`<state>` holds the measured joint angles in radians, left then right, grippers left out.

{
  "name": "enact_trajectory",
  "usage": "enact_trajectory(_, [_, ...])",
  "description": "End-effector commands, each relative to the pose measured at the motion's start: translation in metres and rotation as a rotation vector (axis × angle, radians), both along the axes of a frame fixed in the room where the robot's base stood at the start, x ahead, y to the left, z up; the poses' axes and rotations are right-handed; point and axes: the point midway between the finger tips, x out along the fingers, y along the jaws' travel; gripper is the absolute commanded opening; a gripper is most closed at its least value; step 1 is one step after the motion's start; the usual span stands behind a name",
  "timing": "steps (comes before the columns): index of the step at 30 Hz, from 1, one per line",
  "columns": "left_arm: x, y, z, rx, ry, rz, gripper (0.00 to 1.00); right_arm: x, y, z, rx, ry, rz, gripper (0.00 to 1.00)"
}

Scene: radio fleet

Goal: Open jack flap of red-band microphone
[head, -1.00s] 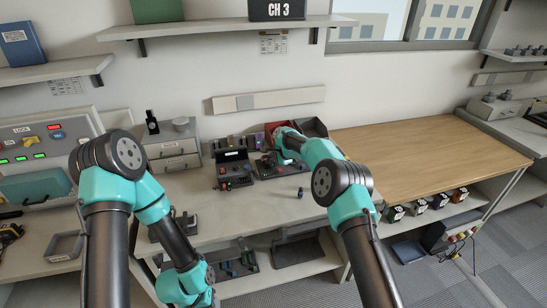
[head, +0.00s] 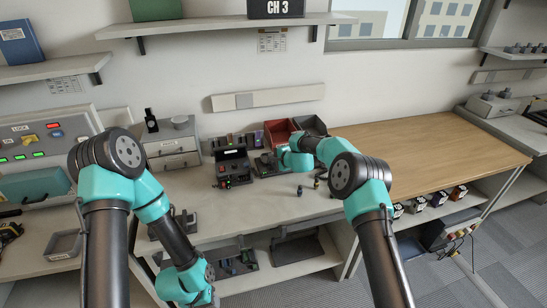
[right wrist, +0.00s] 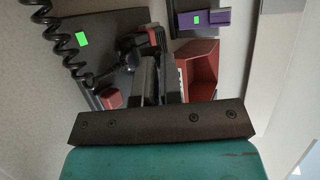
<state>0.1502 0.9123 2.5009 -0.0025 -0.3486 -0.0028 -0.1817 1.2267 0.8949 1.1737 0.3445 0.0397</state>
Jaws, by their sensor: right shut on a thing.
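My right gripper (head: 290,158) is low over the bench, in front of the red bin (head: 280,132). In the right wrist view its fingers (right wrist: 157,62) are close together, shut on a dark thing with dark red parts (right wrist: 148,40), which looks like the red-band microphone. The fingers and gripper body hide much of it, and I cannot make out its jack flap. A black coiled cord (right wrist: 62,45) hangs beside it on the left. My left gripper (head: 205,290) is low at the bench front, and its fingers are too hidden to read.
A black device (head: 233,168) stands on the bench left of my right gripper. A dark bin (head: 312,126) is beside the red bin. Small dark pieces (head: 299,190) stand on the front bench top. The wooden bench top (head: 430,155) at right is clear.

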Motion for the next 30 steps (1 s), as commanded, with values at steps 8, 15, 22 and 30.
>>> enact_trajectory(8, [0.0000,0.0000,0.0000,0.000,0.000,0.000,0.43,-0.0015,-0.0005,-0.0008,0.017,-0.045,0.000,0.00])
enact_trajectory(15, [0.0000,0.0000,0.0000,0.000,0.000,0.000,0.43,-0.0019,-0.0006,-0.0008,0.018,-0.060,0.001,0.00])
enact_trajectory(22, [0.0000,0.0000,0.0000,0.000,0.000,0.000,0.43,-0.0019,-0.0006,-0.0007,0.019,-0.060,0.001,0.00])
enact_trajectory(30, [0.0000,0.0000,0.0000,0.000,0.000,0.000,0.43,-0.0019,-0.0006,-0.0007,0.019,-0.060,0.001,0.24])
